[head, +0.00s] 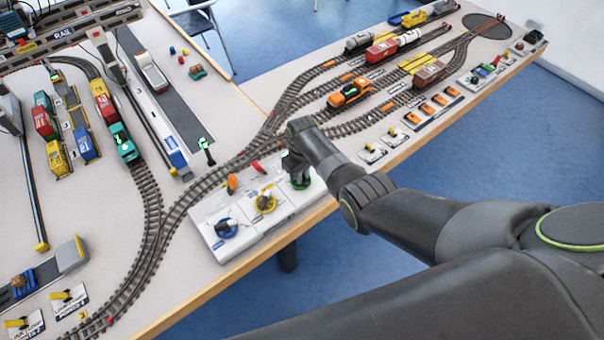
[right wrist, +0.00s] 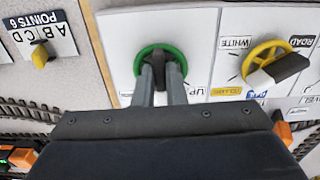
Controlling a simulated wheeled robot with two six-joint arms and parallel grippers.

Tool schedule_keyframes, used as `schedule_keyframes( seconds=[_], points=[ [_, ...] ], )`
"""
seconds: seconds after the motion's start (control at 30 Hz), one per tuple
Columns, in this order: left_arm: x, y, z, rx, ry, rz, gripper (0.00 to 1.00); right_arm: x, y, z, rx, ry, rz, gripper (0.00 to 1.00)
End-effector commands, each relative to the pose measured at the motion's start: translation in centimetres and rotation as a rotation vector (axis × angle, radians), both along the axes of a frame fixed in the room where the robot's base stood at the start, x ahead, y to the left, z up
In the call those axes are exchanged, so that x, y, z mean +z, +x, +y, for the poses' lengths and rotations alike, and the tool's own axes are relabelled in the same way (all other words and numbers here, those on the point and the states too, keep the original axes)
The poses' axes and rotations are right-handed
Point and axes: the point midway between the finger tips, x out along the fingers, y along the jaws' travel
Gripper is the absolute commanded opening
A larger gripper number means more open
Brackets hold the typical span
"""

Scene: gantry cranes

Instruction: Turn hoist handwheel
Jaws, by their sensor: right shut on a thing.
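The control panel (head: 262,226) is white and lies at the table's front edge, with blue, yellow and green wheels. The green handwheel (head: 300,184) is at its right end, partly hidden by my right arm. It shows as a green ring in the right wrist view (right wrist: 140,63), on a white plate with a label reading "UP" beside it. My right gripper (right wrist: 160,78) is shut on a dark grip part of the green wheel. The same gripper is at the wheel in the head view (head: 298,165). My left gripper is not in view.
A yellow wheel (head: 266,203) and a blue wheel (head: 226,228) are left of the green one. An orange lever (head: 232,182) and red lever (head: 258,167) stand behind. Tracks with a green locomotive (head: 123,144) and wagons fill the table beyond. A points switch (right wrist: 40,55) is nearby.

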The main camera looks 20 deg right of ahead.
Motion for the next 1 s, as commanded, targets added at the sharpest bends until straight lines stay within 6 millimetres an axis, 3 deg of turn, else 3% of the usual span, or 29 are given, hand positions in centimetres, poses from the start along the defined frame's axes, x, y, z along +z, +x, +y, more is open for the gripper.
schedule_keyframes(
  seconds=[0.1, 0.13, 0.3, 0.67, 1.0],
  points=[
    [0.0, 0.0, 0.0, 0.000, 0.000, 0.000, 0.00, 0.0, 0.1, 0.0, -0.001, 0.000, -0.002, 0.00],
    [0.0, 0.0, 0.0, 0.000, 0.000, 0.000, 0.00, 0.0, 0.1, 0.0, -0.001, 0.000, -0.002, 0.12],
    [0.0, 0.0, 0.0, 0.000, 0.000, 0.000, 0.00, 0.0, 0.1, 0.0, -0.001, 0.000, -0.002, 0.33],
    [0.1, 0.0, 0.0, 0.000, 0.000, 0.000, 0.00, 0.4, 0.1, 0.0, -0.002, 0.001, -0.002, 0.33],
    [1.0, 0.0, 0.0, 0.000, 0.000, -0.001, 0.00, 4.7, 0.1, 0.0, -0.002, 0.001, -0.005, 0.33]
  ],
)
